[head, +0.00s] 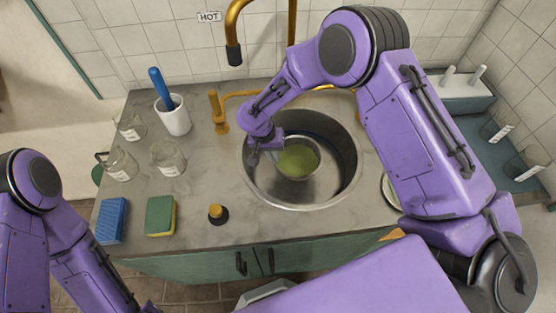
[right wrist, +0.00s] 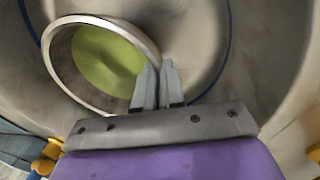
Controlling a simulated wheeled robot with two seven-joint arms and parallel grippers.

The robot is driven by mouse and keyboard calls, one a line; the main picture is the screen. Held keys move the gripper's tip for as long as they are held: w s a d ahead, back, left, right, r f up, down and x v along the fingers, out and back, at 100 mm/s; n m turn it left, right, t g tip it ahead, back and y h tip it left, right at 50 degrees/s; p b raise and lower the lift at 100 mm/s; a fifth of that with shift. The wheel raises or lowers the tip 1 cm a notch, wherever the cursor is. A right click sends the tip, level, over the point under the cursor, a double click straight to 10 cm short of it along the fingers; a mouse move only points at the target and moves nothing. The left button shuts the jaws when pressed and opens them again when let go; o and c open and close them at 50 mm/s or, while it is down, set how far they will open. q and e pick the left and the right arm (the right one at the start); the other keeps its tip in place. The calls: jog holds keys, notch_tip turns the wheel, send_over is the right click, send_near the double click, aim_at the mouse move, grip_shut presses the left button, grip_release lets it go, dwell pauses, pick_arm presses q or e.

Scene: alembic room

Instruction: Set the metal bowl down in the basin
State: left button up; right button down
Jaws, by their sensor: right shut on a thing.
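The metal bowl (head: 300,175) is round and silvery, with green contents inside. It is within the round metal basin (head: 340,135), near its middle. My right gripper (head: 276,155) reaches into the basin from above and is shut on the bowl's rim at its left side. In the right wrist view the fingers (right wrist: 158,78) pinch the rim of the bowl (right wrist: 64,68), over the basin's pale inside. I cannot tell whether the bowl's underside touches the basin floor. My left arm shows at the lower left; its gripper is out of view.
Left of the basin stand a white mug (head: 174,118) with a blue-handled tool and several glass beakers (head: 168,160). A brass tap (head: 236,25) rises behind the basin.

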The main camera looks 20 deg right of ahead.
jog(key=x, duration=0.3)
jog(key=shift+s+a+f+p, duration=0.2)
jog(key=shift+a+f+p, duration=0.05)
jog(key=shift+f+p, duration=0.15)
jog(key=shift+w+f, duration=0.1)
jog(key=shift+f, duration=0.2)
jog(key=c, duration=1.3)
grip_release()
jog(key=shift+r, duration=0.1)
jog(key=shift+o, duration=0.2)
jog(key=shift+r, duration=0.25)
jog(key=b+v, duration=0.2)
jog(key=v, duration=0.9)
jog(key=shift+r, duration=0.4)
jog(key=shift+a, duration=0.1)
